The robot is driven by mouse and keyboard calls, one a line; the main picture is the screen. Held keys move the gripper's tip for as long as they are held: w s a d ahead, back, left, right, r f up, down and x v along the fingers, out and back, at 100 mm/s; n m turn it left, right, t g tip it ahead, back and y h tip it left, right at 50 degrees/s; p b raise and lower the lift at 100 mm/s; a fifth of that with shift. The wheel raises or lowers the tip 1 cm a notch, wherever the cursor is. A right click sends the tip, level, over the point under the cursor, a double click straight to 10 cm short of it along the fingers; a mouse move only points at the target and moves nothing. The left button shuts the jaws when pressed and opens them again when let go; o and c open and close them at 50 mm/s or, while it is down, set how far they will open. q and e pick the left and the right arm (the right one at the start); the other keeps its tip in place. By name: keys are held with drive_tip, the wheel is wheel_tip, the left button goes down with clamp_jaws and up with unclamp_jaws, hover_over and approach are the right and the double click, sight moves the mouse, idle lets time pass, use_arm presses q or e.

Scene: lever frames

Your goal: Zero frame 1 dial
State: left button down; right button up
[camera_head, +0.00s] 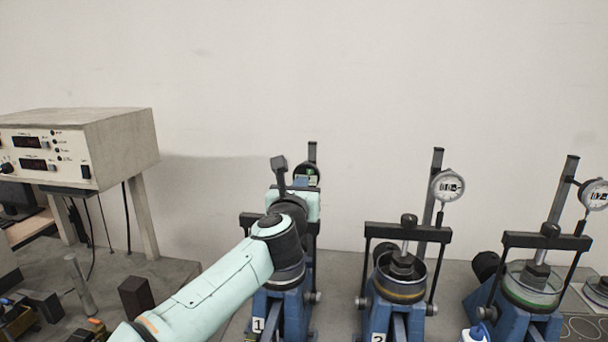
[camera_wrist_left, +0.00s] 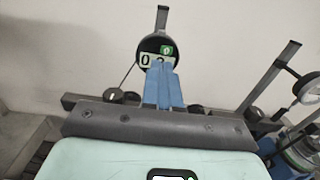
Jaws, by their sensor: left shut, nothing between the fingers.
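Frame 1 (camera_head: 265,310), a blue lever frame with a "1" label, stands on the bench in the head view, largely behind my left arm. Its dial (camera_head: 307,170) is dark with some green, and its lower part is hidden by my left gripper (camera_head: 303,184). My left gripper's blue fingers (camera_wrist_left: 163,66) are shut and empty. Their tips overlap the readout below the green square; I cannot tell whether they touch the dial. My right gripper is not in view.
Frame 2 (camera_head: 390,311) and a third blue frame (camera_head: 527,319), each with a white round dial, stand to the right. An instrument box (camera_head: 115,135) stands on a raised shelf at left. Below it are a dark block (camera_head: 136,297) and loose parts.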

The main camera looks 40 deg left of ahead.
sight(306, 173)
use_arm(q)
drive_tip(key=shift+p+x, duration=0.4)
drive_tip(key=shift+x, duration=1.5)
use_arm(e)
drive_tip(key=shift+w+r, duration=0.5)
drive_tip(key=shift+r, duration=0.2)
